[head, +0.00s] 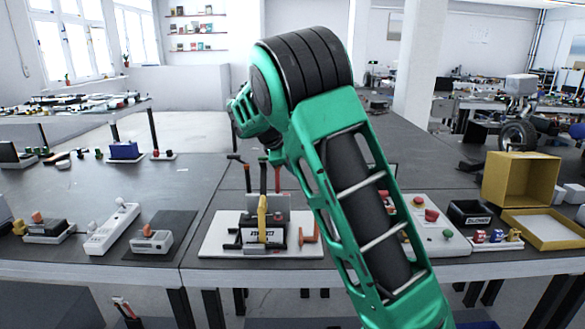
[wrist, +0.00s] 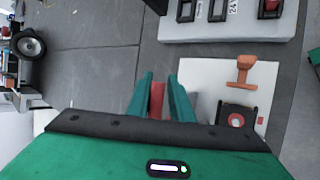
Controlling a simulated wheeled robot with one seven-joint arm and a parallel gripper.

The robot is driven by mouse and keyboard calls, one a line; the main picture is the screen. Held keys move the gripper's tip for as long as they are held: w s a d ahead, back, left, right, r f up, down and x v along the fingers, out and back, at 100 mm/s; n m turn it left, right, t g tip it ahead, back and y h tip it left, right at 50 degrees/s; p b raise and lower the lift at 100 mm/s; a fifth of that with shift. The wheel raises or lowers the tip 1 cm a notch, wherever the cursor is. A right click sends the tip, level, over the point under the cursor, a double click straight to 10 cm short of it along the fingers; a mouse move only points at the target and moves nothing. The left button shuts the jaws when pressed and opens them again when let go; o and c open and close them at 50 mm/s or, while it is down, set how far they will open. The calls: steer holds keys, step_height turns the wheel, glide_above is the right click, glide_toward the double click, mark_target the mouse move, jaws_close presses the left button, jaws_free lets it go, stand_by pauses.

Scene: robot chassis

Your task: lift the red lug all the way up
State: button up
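The red lug (head: 277,178) stands upright at the right of a small group of cable ends behind the black battery (head: 264,234). In the wrist view, a red piece (wrist: 157,100), which looks like the lug, lies between the two teal fingers of my gripper (wrist: 160,84). The fingers are close on either side of it; whether they press on it is unclear. The battery also shows in the wrist view (wrist: 236,118), partly hidden by my gripper body. In the head view my arm hides most of the gripper.
The battery stands on a white board (head: 215,240) on the dark bench. An orange T-shaped tool (head: 308,235) lies to its right. A yellow box (head: 521,180) stands far right.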

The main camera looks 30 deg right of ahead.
steer(key=shift+r, duration=0.1)
steer(key=v, duration=1)
steer(key=shift+a+r, duration=0.2)
steer(key=s+d+f+m+g+y, duration=0.1)
steer(key=s+d+f+m, duration=0.15)
steer(key=s, duration=0.55)
steer(key=s+d+f+m+g+y, duration=0.1)
steer(key=s+d+m+y, duration=0.2)
steer(key=s, duration=0.4)
steer(key=s+d+f+m+g, duration=0.1)
steer(key=s+d+f+m, duration=0.2)
steer(key=s, duration=0.5)
steer(key=s+a+f+m+y, duration=0.1)
steer(key=s+f+m, duration=0.1)
steer(key=s, duration=0.6)
steer(key=s+a+f+m+y, duration=0.1)
steer(key=s+m, duration=0.3)
steer(key=s, duration=0.4)
steer(key=s+a+f+m+y, duration=0.1)
steer(key=s+a+f+m, duration=0.2)
steer(key=s, duration=0.5)
steer(key=shift+s+a+f+g+y, duration=0.2)
steer(key=shift+f+g+y, duration=0.1)
steer(key=shift+g, duration=0.1)
